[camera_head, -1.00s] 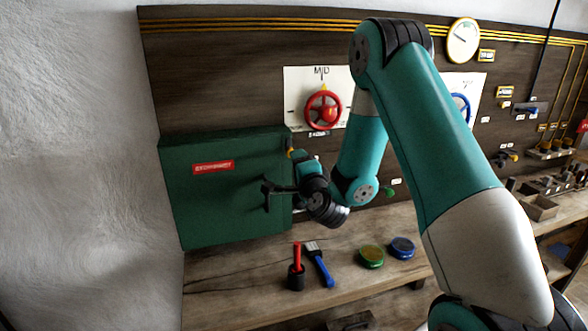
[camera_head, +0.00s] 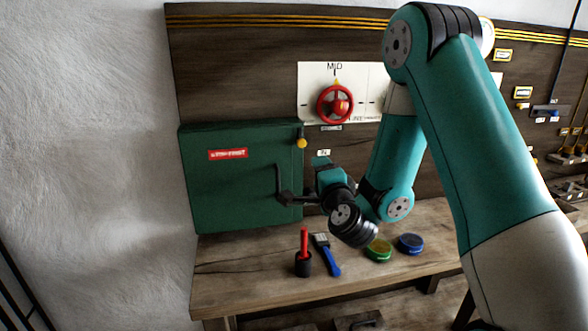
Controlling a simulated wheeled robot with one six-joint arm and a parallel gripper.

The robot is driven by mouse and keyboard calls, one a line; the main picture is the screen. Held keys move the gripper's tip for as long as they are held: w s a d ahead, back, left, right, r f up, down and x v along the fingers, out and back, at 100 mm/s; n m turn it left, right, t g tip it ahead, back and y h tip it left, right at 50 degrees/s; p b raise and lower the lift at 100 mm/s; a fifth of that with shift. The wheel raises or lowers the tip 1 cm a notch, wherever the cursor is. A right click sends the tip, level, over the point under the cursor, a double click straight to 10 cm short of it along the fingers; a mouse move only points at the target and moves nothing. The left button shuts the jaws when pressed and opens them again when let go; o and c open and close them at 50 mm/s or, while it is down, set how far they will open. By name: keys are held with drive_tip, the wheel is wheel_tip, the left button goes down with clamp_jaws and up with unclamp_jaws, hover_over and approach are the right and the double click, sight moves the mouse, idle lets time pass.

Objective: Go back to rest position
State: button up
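My teal and grey arm reaches in from the right and bends down toward the bench. My gripper (camera_head: 288,196) is at the arm's dark end, pointing left, in front of the right part of a closed green cabinet (camera_head: 230,180). Dark bars there overlap, so I cannot separate the fingers from a cabinet handle or tell whether they touch. Whether the fingers are open is unclear. No held object can be made out.
A red valve wheel (camera_head: 335,104) is on the panel behind. A white wall is left.

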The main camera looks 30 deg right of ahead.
drive_tip(key=a+r+n+g+y, duration=0.2)
drive_tip(key=a+n+y, duration=0.7)
drive_tip(key=a, duration=0.3)
drive_tip(key=s+a+n+g+y, duration=0.4)
drive_tip(key=s+a+n+g, duration=0.35)
drive_tip(key=s+a, duration=0.2)
drive_tip(key=s+r+n+g+h, duration=0.1)
drive_tip(key=s+n+g+h, duration=0.2)
drive_tip(key=s+n+g, duration=0.5)
drive_tip(key=s+n, duration=0.2)
drive_tip(key=s, duration=0.9)
drive_tip(key=shift+s+d+h, duration=0.15)
drive_tip(key=shift+s+h, duration=0.05)
drive_tip(key=shift+h, duration=0.1)
drive_tip(key=shift+r+g, duration=0.1)
drive_tip(key=shift+g, duration=0.15)
drive_tip(key=shift+c, duration=0.4)
